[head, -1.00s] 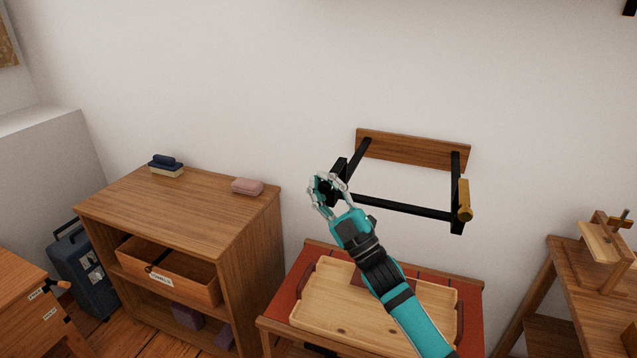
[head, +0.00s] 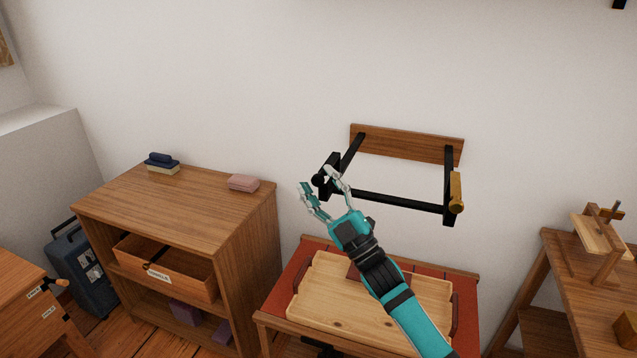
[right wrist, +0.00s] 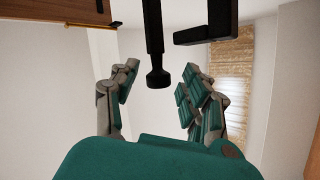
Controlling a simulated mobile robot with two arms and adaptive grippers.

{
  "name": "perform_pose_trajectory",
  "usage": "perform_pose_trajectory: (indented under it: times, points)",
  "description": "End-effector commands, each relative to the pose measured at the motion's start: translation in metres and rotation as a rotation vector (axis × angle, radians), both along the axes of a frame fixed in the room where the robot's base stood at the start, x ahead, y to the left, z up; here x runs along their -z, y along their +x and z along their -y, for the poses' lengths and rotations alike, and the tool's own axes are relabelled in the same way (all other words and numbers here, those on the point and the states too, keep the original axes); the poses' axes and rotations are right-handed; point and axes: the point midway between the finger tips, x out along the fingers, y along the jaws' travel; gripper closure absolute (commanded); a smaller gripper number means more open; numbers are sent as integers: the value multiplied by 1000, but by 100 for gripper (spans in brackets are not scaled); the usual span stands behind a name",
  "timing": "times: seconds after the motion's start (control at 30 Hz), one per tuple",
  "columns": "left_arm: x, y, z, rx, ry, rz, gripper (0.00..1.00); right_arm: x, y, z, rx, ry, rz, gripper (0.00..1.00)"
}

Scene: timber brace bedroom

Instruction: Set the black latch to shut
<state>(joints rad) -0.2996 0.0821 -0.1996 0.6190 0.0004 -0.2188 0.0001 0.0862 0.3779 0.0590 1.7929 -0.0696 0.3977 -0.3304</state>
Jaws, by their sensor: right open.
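The black latch (head: 326,168) is at the left front end of a black bracket frame that juts from a wooden wall board (head: 405,145). Its lever and round knob show in the right wrist view (right wrist: 155,45). My right gripper (head: 318,185) is open just in front of the latch. In the right wrist view its fingers (right wrist: 161,78) stand on either side of the knob with gaps, and nothing is gripped. A brass latch (head: 456,193) hangs at the frame's right front end. My left gripper is not in view.
A wooden tray (head: 375,325) lies on a red-topped stand below the frame. A cabinet (head: 190,205) with a part-open drawer stands left, with a pink block (head: 244,183) on top. A wooden table (head: 575,265) stands right. The wall above the frame is clear.

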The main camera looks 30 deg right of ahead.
Motion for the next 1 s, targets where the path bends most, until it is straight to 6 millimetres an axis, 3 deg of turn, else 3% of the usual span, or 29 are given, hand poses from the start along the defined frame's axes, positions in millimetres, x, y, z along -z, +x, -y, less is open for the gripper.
perform_pose_trajectory:
  times: [0.5,0.7,1.0]
  points:
    - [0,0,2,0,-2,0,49,63,-75,18,0,1,-7,53]
    - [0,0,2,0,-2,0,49,70,-85,21,0,1,-4,53]
    - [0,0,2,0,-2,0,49,71,-86,21,0,0,-3,53]
